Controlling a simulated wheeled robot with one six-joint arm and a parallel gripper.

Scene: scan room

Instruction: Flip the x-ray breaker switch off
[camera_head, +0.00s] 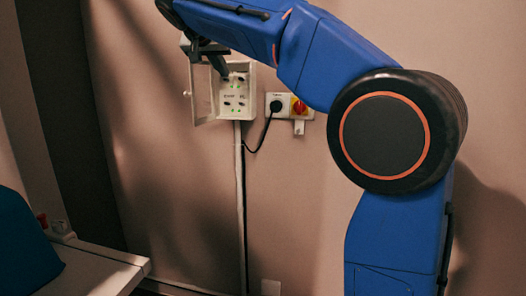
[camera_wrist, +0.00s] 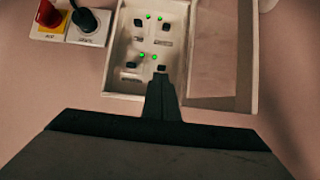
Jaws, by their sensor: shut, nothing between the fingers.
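A pale breaker box (camera_head: 236,104) is fixed to the wall, its door (camera_head: 202,96) swung open to the left. It also shows in the wrist view (camera_wrist: 122,85), turned over, with the door on the right. Inside are several small dark switches, two at the top (camera_wrist: 138,22) and two lower, and several lit green lights (camera_wrist: 142,55). The labels are too small to read surely. My gripper (camera_wrist: 162,76) is shut and empty, its tips at the lower right switch (camera_wrist: 161,68) in the wrist view; contact is unclear. In the head view my gripper (camera_head: 222,70) reaches the box's upper left.
Right of the box in the head view is a plate with a black plug (camera_head: 276,105) and a red-yellow rotary switch (camera_head: 299,107). A cable hangs from the plug. A white table edge (camera_head: 95,262) stands at lower left. The wall below the box is mostly clear.

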